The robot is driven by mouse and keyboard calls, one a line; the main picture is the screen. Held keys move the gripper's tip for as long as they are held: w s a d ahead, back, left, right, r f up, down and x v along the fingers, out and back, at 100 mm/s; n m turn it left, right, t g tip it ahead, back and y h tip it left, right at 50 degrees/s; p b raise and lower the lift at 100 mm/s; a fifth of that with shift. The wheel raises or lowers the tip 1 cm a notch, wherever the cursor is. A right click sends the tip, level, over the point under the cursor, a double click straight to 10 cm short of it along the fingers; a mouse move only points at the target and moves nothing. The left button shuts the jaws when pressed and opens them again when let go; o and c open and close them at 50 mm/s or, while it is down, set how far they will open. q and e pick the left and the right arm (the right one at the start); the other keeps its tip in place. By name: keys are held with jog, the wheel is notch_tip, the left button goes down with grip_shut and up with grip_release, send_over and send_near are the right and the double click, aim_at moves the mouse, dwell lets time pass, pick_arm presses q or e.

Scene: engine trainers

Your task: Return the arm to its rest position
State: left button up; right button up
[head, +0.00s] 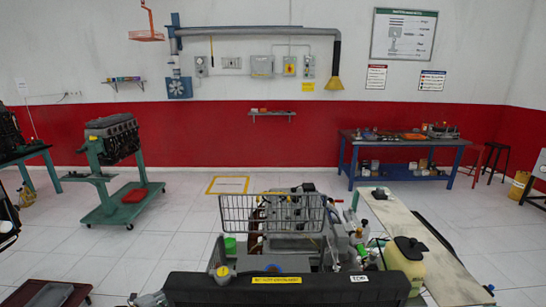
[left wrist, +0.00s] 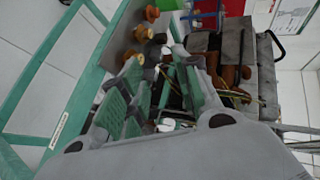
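My left gripper (left wrist: 158,62) shows in the left wrist view, with its grey body across the bottom and two green-padded fingers reaching up. The fingers stand apart, and I see nothing held between them. Behind them are machine parts, brown knobs (left wrist: 152,14) and thin wires, partly hidden by the fingers. In the head view a small grey piece shows at the bottom edge, left of the black bar; I cannot tell what it is. My right gripper is not clearly seen in either view.
An engine trainer with a wire basket (head: 272,213) and black bar (head: 290,290) stands close in front. A pale jug (head: 405,262) and long board (head: 425,240) are right. An engine on a green stand (head: 112,140) is left, a blue workbench (head: 405,152) behind.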

pick_arm(q)
jog(key=s+a+f+n+g+y, duration=0.2)
jog(key=s+a+f+n+y, duration=0.3)
jog(key=s+a+f, duration=0.65)
jog(key=s+a+f+n+g+y, duration=0.1)
jog(key=s+a+f+n+y, duration=0.2)
jog(key=s+a+f+n, duration=0.75)
jog(key=s+a+f+n+g+y, duration=0.1)
jog(key=s+a+g, duration=0.1)
jog(key=s, duration=1)
jog(key=s+a+f+n+g+y, duration=0.1)
jog(key=s+a+f+g+y, duration=0.15)
jog(key=s, duration=0.95)
jog(key=s+a+n+g+y, duration=0.1)
jog(key=s+a+g, duration=0.2)
jog(key=s, duration=1)
jog(key=s+d+f+h+b, duration=0.1)
jog(key=d+f, duration=0.4)
jog(key=d, duration=1)
jog(key=s+d+f+n+h+b, duration=0.1)
jog(key=d+f, duration=0.4)
jog(key=d, duration=1)
jog(key=d+f+n+h+b, duration=0.1)
jog(key=d+f, duration=0.5)
jog(key=d, duration=0.9)
jog(key=h+b, duration=0.1)
jog(key=h, duration=0.1)
jog(key=shift+s+h, duration=0.35)
jog(key=shift+s, duration=0.05)
jog(key=shift+a, duration=0.1)
